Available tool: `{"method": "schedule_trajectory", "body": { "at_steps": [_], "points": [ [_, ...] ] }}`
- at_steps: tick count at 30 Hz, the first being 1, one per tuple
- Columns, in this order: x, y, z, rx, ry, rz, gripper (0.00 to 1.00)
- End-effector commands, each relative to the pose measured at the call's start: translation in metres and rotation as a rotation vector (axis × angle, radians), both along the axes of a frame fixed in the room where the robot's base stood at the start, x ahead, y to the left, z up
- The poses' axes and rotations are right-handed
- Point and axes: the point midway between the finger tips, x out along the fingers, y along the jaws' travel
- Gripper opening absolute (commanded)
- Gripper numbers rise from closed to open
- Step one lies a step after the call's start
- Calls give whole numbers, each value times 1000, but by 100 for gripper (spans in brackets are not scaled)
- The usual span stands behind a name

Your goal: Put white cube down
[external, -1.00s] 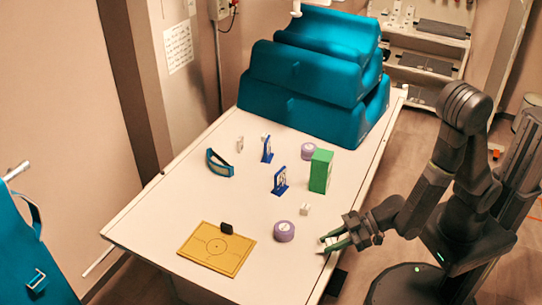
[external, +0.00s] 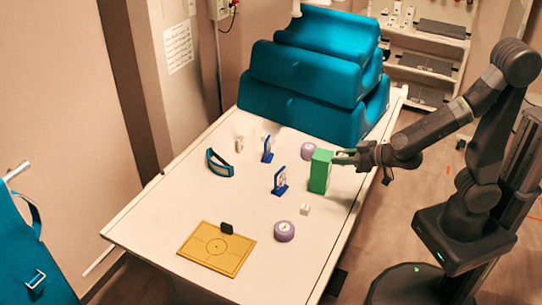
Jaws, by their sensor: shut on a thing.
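My gripper (external: 345,156) is at the table's right side, just right of the upright green box (external: 320,172). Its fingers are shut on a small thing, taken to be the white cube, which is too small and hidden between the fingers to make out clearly. From this angle the fingertips overlap or nearly meet the box's right edge; I cannot tell if they touch it. Another small whitish cube (external: 305,209) rests on the white table (external: 185,205), in front of the green box and apart from my gripper.
Two blue stands (external: 280,182) (external: 267,150), two purple rolls (external: 284,231) (external: 308,151), teal goggles (external: 219,163) and a small pale block (external: 239,144) stand around. A yellow board (external: 215,248) with a black piece (external: 226,228) lies front left. Teal cushions (external: 315,90) fill the back. The front right is clear.

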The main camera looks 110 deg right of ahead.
Motion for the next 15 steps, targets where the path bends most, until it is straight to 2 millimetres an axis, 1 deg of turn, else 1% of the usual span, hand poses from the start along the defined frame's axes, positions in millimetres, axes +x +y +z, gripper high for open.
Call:
{"method": "schedule_trajectory", "body": {
  "at_steps": [5,8,11,15],
  "points": [
    [0,0,0,0,0,1,5],
    [0,0,-6,0,1,1,5],
    [1,1,-23,1,4,2,5],
    [0,1,-60,1,7,3,5]
  ]
}}
